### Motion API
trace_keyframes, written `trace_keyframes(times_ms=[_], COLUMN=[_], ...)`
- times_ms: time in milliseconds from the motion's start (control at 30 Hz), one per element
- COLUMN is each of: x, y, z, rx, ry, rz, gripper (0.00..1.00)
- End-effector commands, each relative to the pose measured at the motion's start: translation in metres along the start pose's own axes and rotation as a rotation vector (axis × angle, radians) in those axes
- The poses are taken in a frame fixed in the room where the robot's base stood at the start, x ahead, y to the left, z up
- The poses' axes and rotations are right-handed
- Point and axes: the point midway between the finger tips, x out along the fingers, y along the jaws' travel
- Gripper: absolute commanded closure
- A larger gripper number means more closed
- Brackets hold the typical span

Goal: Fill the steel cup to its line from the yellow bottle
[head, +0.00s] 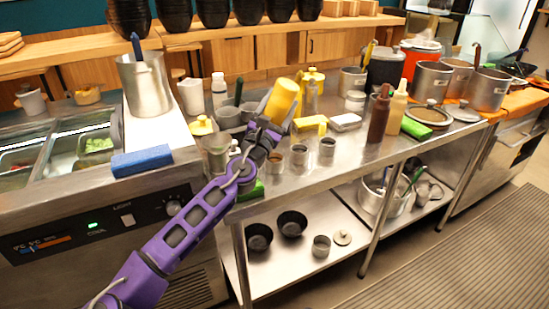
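My gripper (268,126) is above the steel counter, shut on a yellow bottle (283,98). The bottle is tilted, its broad end up and to the right; the gripper hides its lower end. Several small steel cups stand in front of it: a left one (275,164), a middle one (299,158) and a right one (327,148). The left one is closest below my gripper. The cups' fill lines are too small to make out, and I cannot tell whether anything is flowing from the bottle.
Behind the cups are a yellow block (310,123) and a white block (345,122). A brown bottle (378,116) and a cream bottle (396,109) stand to the right. Large steel pots (432,82) stand farther right. A blue block (142,161) lies at left.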

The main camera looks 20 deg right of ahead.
Motion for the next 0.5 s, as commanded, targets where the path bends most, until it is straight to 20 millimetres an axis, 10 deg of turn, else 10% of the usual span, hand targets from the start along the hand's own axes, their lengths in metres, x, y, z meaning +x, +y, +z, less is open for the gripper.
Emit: trace_keyframes(times_ms=[500], x=[-0.034], y=[0.044], z=[0.014], rx=[0.001], ry=[-0.001], rz=[0.001], gripper=[0.49])
